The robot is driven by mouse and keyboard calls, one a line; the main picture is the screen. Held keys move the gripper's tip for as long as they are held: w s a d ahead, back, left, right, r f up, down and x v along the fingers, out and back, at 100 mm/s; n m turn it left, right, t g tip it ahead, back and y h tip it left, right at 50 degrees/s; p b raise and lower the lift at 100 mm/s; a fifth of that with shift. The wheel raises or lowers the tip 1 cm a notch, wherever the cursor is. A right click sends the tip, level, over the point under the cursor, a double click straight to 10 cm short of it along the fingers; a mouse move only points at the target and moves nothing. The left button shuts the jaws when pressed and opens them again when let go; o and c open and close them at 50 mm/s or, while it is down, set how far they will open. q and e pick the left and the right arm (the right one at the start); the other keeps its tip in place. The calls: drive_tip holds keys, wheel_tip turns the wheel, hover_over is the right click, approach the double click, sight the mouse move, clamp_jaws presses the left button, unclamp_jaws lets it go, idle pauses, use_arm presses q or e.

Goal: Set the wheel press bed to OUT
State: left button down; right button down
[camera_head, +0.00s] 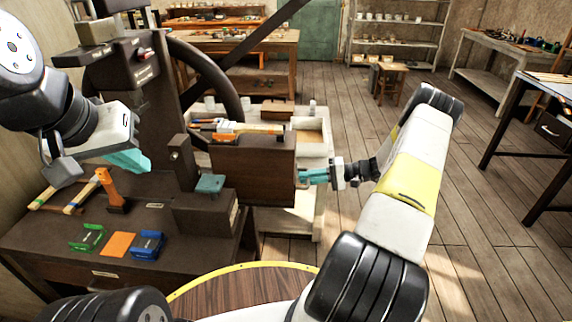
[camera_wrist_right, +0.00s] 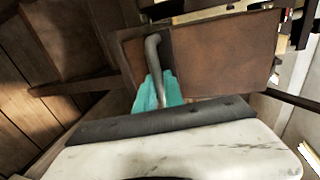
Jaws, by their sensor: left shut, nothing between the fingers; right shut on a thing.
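The wheel press (camera_head: 150,100) stands on a dark bench at the left, with its large dark handwheel (camera_head: 212,72) behind. A dark brown block (camera_head: 253,168), which looks like the press bed, juts out to the right. In the right wrist view a grey bent handle (camera_wrist_right: 153,52) is fixed to a brown face (camera_wrist_right: 215,58). My right gripper (camera_head: 312,176) is shut on this handle at the block's right end; its teal fingers (camera_wrist_right: 156,95) show around it. My left gripper (camera_head: 132,162) is shut and empty, above the bench left of the block.
The bench (camera_head: 60,238) carries a green tray (camera_head: 87,237), an orange pad (camera_head: 118,244), a blue tray (camera_head: 147,244) and orange-handled tools (camera_head: 110,187). A pale cabinet (camera_head: 312,150) stands behind the block. A round wooden top (camera_head: 235,292) is in front.

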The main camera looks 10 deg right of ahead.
drive_tip(key=shift+s+d, duration=0.15)
drive_tip(key=shift+d, duration=0.6)
drive_tip(key=c, duration=1.5)
unclamp_jaws()
drive_tip(key=shift+d, duration=0.1)
drive_tip(key=shift+o, duration=0.2)
drive_tip(key=v, duration=0.7)
drive_tip(key=shift+s+d, duration=0.2)
drive_tip(key=shift+d, duration=0.1)
